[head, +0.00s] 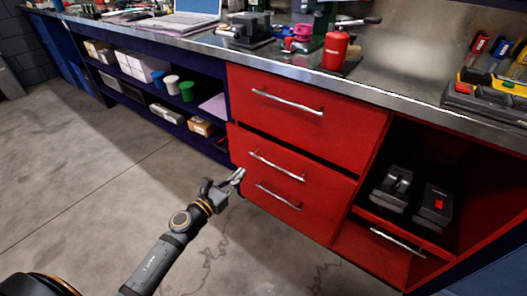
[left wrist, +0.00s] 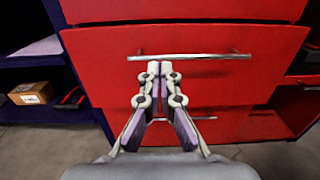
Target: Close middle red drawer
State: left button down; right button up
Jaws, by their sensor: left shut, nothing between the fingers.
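The middle red drawer (head: 318,183) stands slightly out, with a dark gap above its front. Its silver handle (head: 277,166) runs across the upper part of the front. In the left wrist view the handle (left wrist: 215,56) passes just beyond the fingertips. My left gripper (head: 240,174) is shut and empty, in front of the drawer's left part. In the left wrist view its fingertips (left wrist: 153,68) point at the drawer front, just below the handle line; I cannot tell whether they touch it. My right gripper is out of view.
A top red drawer (head: 345,115) above looks shut. A lower handle (head: 278,197) sits below the middle one. To the right, an open red compartment holds black devices above a small drawer (head: 370,250). Blue shelves (head: 213,85) stand left. The concrete floor is clear.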

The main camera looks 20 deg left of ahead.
pick_arm(q)
jog(key=p, duration=0.1)
send_near(268, 147)
jog(key=x, duration=0.5)
jog(key=shift+w+d+f, duration=0.1)
jog(key=shift+w+d, duration=0.1)
jog(key=shift+w, duration=0.05)
jog(key=shift+w+d, duration=0.2)
jog(key=shift+w, duration=0.35)
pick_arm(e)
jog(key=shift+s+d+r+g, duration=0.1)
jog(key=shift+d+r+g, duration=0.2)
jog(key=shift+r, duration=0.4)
pick_arm(q)
jog(key=shift+w, duration=0.1)
